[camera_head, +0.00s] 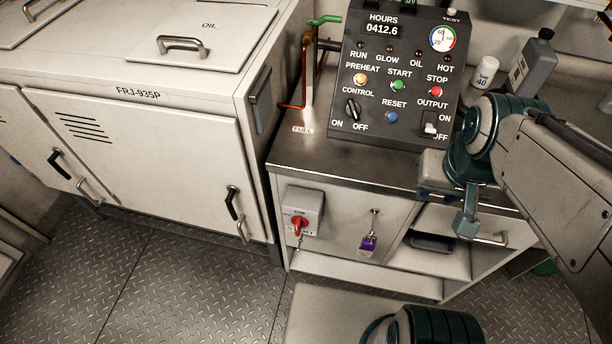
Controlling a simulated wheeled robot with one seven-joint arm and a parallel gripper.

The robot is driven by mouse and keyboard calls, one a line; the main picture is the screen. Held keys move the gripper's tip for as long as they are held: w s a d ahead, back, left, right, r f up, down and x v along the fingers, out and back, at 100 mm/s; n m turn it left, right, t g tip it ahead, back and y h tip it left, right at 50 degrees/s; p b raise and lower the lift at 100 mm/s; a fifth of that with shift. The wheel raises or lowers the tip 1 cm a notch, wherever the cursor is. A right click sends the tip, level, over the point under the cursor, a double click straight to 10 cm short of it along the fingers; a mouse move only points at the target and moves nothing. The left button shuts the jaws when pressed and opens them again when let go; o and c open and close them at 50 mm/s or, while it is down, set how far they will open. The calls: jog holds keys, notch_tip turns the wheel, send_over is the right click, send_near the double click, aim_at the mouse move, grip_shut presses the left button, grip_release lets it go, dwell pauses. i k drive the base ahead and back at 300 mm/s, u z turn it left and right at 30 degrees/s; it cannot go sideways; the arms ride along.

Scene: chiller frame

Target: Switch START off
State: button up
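The control panel (350,135) stands upright on the steel counter at the upper right. Its START button (398,85) is green and sits under the START label, between the amber PREHEAT button (360,79) and the red STOP button (436,91). Whether START is pressed in or lit is too small to tell. My gripper (465,215) hangs in front of the counter's front edge, below and right of the panel and apart from the START button. Its fingers are partly hidden by its own body, so I cannot see whether they are open.
A blue RESET button (391,117), black CONTROL knob (352,109) and OUTPUT switch (430,124) sit below START. A white bottle (485,73) and grey bottle (531,62) stand right of the panel. A red rotary switch (299,228) and purple padlock (368,243) are on the cabinet front.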

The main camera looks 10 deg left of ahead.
aim_at(298, 222)
jog(key=z, duration=0.05)
jog(key=k, duration=0.5)
jog(key=z, duration=0.75)
jog(key=i, duration=0.75)
jog(key=u, duration=1.5)
